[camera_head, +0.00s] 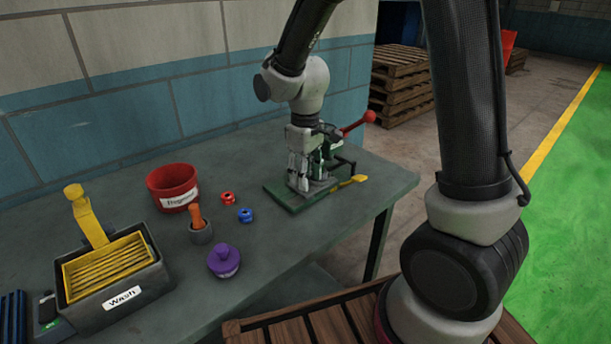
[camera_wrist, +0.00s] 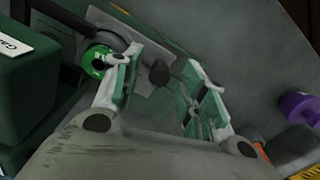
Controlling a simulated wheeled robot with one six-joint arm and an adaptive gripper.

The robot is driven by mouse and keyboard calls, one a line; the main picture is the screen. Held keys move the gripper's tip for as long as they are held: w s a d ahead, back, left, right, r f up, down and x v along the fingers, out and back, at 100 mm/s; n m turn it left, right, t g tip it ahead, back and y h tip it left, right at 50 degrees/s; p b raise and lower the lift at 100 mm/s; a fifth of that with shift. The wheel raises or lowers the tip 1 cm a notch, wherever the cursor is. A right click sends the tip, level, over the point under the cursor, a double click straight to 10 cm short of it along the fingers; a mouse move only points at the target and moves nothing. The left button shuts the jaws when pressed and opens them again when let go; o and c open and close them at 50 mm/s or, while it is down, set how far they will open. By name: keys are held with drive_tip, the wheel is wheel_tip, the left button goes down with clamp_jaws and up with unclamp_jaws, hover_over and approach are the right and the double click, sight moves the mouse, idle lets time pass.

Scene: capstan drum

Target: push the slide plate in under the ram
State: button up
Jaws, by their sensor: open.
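A small press with a green base (camera_head: 283,198) stands near the table's right end, with a red-ball lever (camera_head: 369,116) pointing up and right. A flat yellow tab (camera_head: 352,181), apparently the slide plate's handle, sticks out at the base's right side. My gripper (camera_head: 299,183) is open, pointing down over the base and hiding much of the press and ram. In the wrist view, a dark rounded knob (camera_wrist: 158,73) shows between my two green-padded fingers (camera_wrist: 163,62). I cannot tell whether they touch it. I cannot tell how far in the plate sits.
On the table's left are a red bucket (camera_head: 173,188), a wash bin (camera_head: 130,298), a purple knobbed object (camera_head: 223,261), an orange-handled tool (camera_head: 198,217), and red (camera_head: 228,198) and blue (camera_head: 245,215) small parts. The table's front right is clear. A wall stands behind.

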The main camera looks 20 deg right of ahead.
wheel_tip(320, 180, up, 12)
drive_tip(key=shift+f, duration=0.25)
